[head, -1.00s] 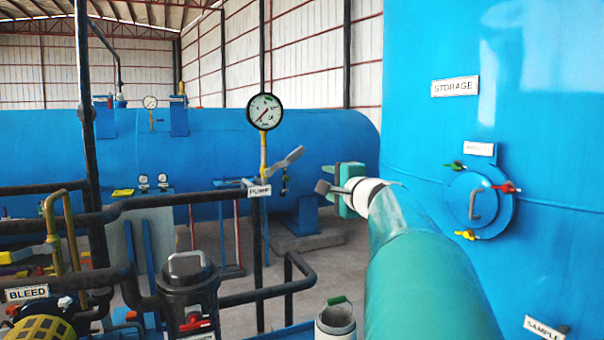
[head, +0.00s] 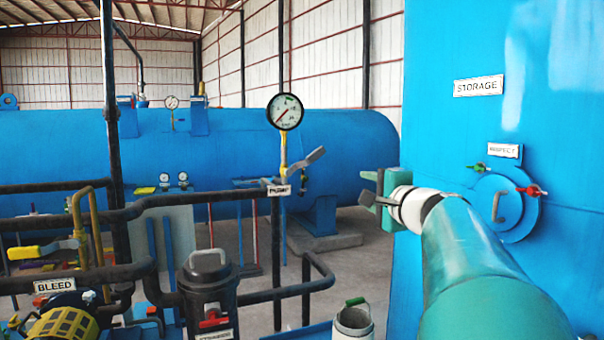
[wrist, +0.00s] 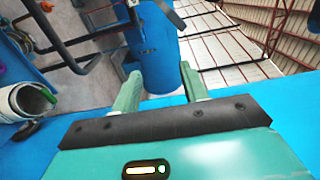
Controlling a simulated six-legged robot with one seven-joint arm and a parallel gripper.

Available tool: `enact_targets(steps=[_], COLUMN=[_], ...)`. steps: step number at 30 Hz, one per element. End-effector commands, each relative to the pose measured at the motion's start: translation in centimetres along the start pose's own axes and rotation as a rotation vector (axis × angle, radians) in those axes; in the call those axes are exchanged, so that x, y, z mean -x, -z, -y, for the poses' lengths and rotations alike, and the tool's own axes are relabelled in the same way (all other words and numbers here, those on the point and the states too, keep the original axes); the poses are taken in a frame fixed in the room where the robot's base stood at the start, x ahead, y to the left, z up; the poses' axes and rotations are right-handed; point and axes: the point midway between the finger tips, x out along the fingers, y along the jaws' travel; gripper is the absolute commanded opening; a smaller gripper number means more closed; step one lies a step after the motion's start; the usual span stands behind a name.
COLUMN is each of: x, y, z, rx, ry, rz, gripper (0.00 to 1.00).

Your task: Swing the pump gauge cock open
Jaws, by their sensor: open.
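The pump gauge (head: 285,111) is a round white dial on a yellow stem in the head view. Its cock has a grey lever (head: 308,160) that slants up to the right from the stem, just above the PUMP label (head: 278,190). My gripper (head: 372,188) is to the right of the lever and a little lower in the picture, apart from it. In the wrist view my gripper (wrist: 160,72) has its two green fingers spread with nothing between them. A grey bar (wrist: 171,14) at the top of the wrist view may be the lever; I cannot tell.
A blue storage tank (head: 450,130) stands close on the right, beside my arm. Black pipe rails (head: 150,203) and a black-lidded canister (head: 208,275) fill the lower left. A long blue vessel (head: 60,150) lies behind. Open space shows between lever and gripper.

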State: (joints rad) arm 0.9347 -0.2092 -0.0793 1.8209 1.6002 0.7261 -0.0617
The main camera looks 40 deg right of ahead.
Motion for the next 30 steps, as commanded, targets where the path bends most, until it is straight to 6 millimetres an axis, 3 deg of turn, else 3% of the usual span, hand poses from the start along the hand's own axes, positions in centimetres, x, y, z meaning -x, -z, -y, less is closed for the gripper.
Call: enact_targets(steps=[6, 14, 20, 26, 30], x=[4.3, 6.1, 6.1, 4.5, 0.9], y=[0.0, 0.0, 0.0, 1.0, 3.2], z=[0.1, 0.0, 0.0, -0.2, -0.8], rx=[0.001, 0.000, 0.000, -0.103, -0.353], ry=[0.002, 0.000, 0.000, 0.011, 0.044], rz=[-0.001, 0.000, 0.000, 0.019, 0.067], gripper=[0.44, 0.44, 0.42, 0.02, 0.00])
